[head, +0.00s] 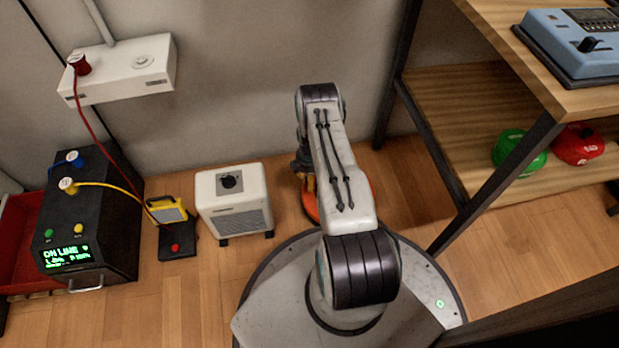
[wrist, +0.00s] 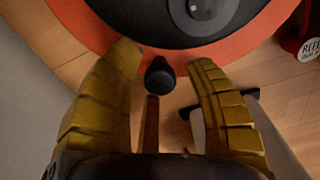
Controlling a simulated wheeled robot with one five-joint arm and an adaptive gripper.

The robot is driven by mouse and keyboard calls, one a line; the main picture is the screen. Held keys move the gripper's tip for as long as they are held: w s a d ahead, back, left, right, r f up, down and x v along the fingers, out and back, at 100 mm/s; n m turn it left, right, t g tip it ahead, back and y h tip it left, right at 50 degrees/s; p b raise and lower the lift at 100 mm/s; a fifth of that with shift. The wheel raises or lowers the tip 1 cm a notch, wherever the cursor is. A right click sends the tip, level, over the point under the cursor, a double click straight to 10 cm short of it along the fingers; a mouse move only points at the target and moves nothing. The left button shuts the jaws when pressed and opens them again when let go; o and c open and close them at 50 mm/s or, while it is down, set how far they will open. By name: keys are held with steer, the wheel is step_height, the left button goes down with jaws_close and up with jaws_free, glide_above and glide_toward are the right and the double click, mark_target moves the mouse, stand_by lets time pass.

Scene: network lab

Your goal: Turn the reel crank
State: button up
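The reel has an orange rim (wrist: 90,25) and a dark grey hub (wrist: 145,20) with a lighter round centre (wrist: 205,12) at the top of the wrist view. A black rounded knob (wrist: 160,76), apparently the crank's handle, stands out near the rim. My gripper (wrist: 167,65) has two ridged yellow fingers spread apart, one on each side of the knob, with gaps visible on both sides. A brown rod-like piece (wrist: 151,122) shows below the knob; I cannot tell what it belongs to. In the head view, my arm hides most of the reel, leaving parts of its orange rim (head: 310,206) visible.
A white box-shaped unit (head: 233,202) stands left of the reel. Further left are a small black box with a red button (head: 176,247) and a black power unit (head: 95,215). A wooden shelf rack (head: 455,125) stands to the right.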

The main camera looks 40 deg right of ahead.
jaws_close()
stand_by(0.4)
